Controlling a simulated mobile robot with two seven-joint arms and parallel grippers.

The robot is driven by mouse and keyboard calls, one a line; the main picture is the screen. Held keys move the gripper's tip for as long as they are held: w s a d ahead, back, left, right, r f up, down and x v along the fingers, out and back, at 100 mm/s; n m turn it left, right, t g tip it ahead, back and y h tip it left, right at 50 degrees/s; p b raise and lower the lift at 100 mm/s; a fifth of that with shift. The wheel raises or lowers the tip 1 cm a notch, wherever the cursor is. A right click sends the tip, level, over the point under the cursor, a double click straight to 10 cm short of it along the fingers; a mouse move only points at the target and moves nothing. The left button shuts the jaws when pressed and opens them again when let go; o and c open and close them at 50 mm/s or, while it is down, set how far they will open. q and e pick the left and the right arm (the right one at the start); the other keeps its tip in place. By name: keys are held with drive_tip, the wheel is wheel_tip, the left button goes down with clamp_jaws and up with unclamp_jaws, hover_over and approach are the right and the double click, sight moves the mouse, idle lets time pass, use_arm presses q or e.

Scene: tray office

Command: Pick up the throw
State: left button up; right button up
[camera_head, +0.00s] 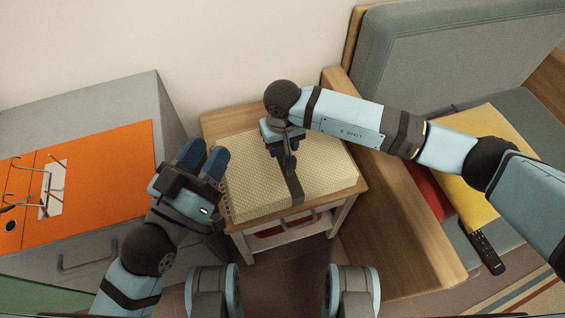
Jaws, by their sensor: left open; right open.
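A cream, textured, folded piece that looks like the throw (246,181) lies flat on a small wooden side table (352,196). My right gripper (288,165) reaches in from the right and points down over the middle of the throw. Its fingers are seen nearly edge-on, so contact with the throw cannot be told. My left gripper (205,158) is open, with blue fingertips apart, at the left edge of the throw. It holds nothing.
A grey cabinet (110,107) with an orange top panel, wire items and a handle stands left. A grey sofa (440,45) with wooden arm is at right, with a yellow cushion (472,195) and black remote (482,248). A red item (285,229) sits under the tabletop.

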wheel_tip(320, 180, down, 2)
drive_tip(key=shift+r, duration=0.1)
clamp_jaws()
idle(1.4)
